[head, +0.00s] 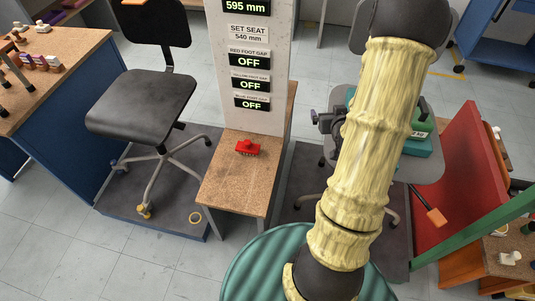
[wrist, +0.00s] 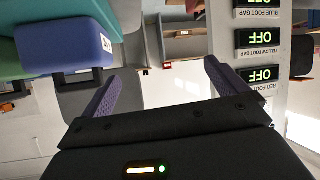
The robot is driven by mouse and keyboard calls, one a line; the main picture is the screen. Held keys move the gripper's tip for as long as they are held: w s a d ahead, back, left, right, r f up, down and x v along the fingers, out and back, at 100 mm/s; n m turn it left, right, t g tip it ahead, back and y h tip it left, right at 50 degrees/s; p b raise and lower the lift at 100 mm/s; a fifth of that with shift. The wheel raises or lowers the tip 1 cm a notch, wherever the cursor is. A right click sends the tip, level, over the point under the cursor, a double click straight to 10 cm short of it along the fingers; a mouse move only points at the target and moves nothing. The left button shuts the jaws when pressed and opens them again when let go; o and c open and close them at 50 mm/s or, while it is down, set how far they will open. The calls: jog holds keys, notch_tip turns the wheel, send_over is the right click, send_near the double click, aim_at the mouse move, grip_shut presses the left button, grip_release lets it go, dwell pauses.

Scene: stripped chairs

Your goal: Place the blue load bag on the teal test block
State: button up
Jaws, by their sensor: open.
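The blue load bag (wrist: 65,45), blue-violet with a small white label, shows at the upper left of the upside-down wrist view. It lies against the teal test block (wrist: 75,8) and appears to rest on top of it. In the head view the teal block (head: 418,147) sits on a chair seat, partly behind my arm, which hides the bag. My gripper (wrist: 160,70) is open with nothing between its fingers, and the bag is apart from it, to the left in the wrist view. The gripper is not visible in the head view.
A green object (head: 421,124) sits on the teal block beside the bag. A pillar with displays (head: 250,60) stands behind a small bench with a red item (head: 247,148). A black chair (head: 140,100) is at left, and a red panel (head: 468,175) at right.

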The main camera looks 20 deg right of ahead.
jog(key=s+a+r+n+g+y, duration=0.1)
jog(key=a+g+y, duration=0.1)
jog(key=a, duration=0.5)
jog(key=s+a+r+n+g+y, duration=0.1)
jog(key=a+g, duration=0.2)
jog(key=a, duration=0.5)
jog(key=s+a+r+n+g+y, duration=0.1)
jog(key=s+a+r+g, duration=0.2)
jog(key=s+a, duration=0.6)
jog(key=shift+a+g+y, duration=0.3)
jog(key=shift+a+g, duration=0.3)
jog(key=shift+a, duration=0.25)
